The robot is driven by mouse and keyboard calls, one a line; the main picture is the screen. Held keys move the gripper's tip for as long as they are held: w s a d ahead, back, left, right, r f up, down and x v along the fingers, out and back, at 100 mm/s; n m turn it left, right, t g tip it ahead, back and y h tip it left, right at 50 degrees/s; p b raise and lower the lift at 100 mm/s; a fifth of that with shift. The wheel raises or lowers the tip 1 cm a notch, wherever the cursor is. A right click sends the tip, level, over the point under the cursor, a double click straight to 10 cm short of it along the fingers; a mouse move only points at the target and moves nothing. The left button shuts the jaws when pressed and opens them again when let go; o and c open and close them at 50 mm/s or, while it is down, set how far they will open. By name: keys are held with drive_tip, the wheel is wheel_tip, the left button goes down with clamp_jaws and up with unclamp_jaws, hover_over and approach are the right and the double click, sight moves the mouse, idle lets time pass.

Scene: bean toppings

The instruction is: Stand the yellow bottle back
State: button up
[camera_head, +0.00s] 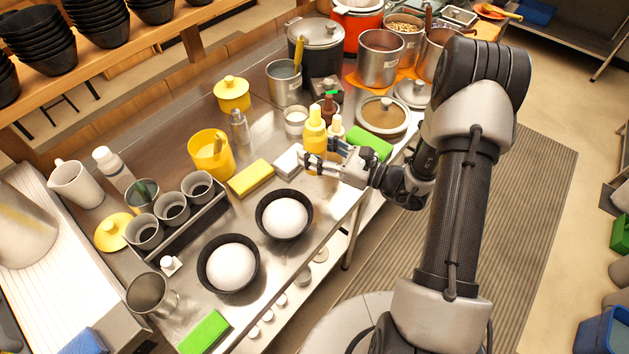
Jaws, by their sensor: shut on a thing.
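The yellow bottle (314,133) is upright on the right part of the metal counter, its nozzle pointing up. My gripper (312,160) reaches in from the right at the bottle's lower part and is shut on it. Its fingers hide part of the bottle's lower body, and I cannot tell whether its base touches the counter. A second, paler bottle with a yellow top (336,128) stands just right of it, partly hidden.
A brown bottle (329,107) stands close behind. A white block (289,160) is just left. Two black bowls (259,222) with white mounds stand in front.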

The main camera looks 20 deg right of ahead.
wheel_tip(320, 180, down, 11)
drive_tip(key=b, duration=0.3)
drive_tip(key=shift+r, duration=0.2)
drive_tip(key=shift+f, duration=0.2)
drive_tip(key=o, duration=0.9)
